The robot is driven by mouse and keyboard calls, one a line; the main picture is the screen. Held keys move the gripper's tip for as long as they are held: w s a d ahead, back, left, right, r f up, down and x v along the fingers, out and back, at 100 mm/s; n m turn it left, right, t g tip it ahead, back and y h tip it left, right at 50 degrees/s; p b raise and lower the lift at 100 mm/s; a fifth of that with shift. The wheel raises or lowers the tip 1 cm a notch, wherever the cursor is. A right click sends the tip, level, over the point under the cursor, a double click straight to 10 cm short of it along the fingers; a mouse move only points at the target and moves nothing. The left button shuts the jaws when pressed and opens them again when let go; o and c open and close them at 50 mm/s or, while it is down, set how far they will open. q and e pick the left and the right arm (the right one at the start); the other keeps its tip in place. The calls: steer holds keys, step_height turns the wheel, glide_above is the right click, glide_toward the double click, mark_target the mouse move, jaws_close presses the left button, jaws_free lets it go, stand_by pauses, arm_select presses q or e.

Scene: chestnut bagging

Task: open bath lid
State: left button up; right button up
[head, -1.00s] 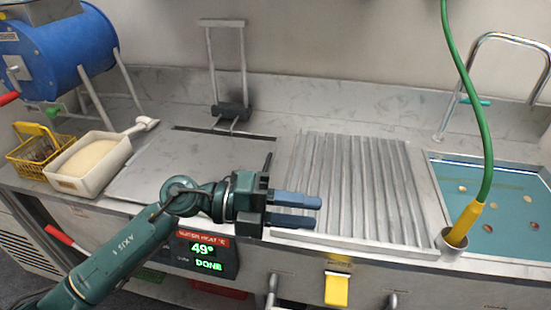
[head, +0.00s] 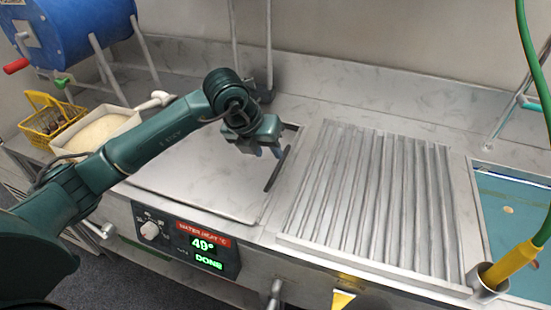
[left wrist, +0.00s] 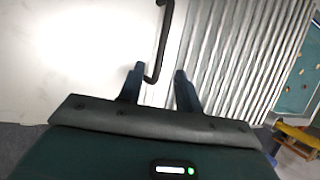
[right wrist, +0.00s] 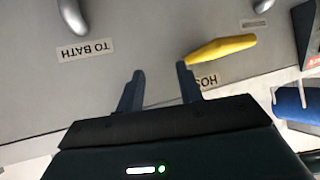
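The bath lid (head: 207,178) is a flat grey metal sheet lying shut on the counter, left of the ribbed drainboard. Its dark bar handle (head: 277,169) runs along its right side. My left gripper (head: 268,153) is above the lid beside the handle, with fingers pointing down. In the left wrist view the handle (left wrist: 160,45) ends between the open fingertips (left wrist: 160,75), and the fingers do not close on it.
The ribbed drainboard (head: 352,200) lies right of the lid, with a teal basin (head: 508,215) beyond. A white tub (head: 98,135) and yellow basket (head: 50,118) stand at the left. A display (head: 205,247) reads 49° DONE. A yellow lever (right wrist: 222,47) shows near my right gripper.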

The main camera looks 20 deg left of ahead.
mark_target(278, 165)
arm_select(q)
steer(key=x, duration=0.6)
steer(key=shift+w+f, duration=0.1)
steer(key=shift+f, duration=0.1)
jaws_close()
stand_by(0.4)
